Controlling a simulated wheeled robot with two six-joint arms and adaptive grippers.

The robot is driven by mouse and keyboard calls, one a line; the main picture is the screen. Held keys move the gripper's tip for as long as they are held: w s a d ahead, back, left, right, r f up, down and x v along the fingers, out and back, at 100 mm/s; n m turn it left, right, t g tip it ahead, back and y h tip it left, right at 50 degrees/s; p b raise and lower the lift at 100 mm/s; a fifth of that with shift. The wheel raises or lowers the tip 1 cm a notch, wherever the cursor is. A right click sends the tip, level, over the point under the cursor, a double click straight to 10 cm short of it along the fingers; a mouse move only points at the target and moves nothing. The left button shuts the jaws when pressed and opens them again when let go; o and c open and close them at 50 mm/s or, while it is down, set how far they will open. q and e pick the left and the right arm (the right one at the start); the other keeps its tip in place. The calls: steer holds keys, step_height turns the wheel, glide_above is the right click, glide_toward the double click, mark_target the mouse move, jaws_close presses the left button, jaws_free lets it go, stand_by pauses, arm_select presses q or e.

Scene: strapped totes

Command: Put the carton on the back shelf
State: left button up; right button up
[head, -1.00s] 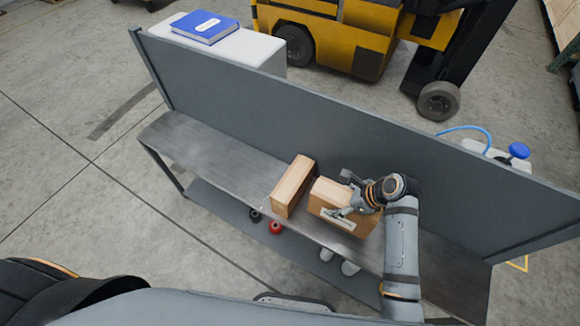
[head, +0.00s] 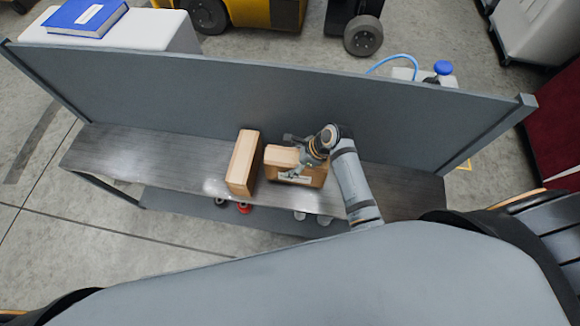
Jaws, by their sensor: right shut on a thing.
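A brown carton (head: 283,157) with a white label is at the middle of the grey shelf (head: 150,160), in front of the tall grey back panel. My right gripper (head: 297,160) is shut on this carton from its right side, with the fingers over its top and front. A second brown carton (head: 243,163) stands upright just left of it; whether the two touch is hard to tell. My left gripper is not in view.
Under the shelf, a lower board (head: 185,205) holds a red item (head: 244,208), a dark one and pale ones. The shelf's left part is clear. Behind the panel are a blue book (head: 85,15) on a white cabinet, a blue-capped item (head: 443,68) and a yellow forklift.

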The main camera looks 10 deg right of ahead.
steer(key=shift+w+f, duration=0.15)
steer(key=shift+f, duration=1.65)
steer(key=o, duration=1.8)
steer(key=shift+f, duration=0.15)
steer(key=v, duration=1.2)
steer(key=shift+p, duration=0.35)
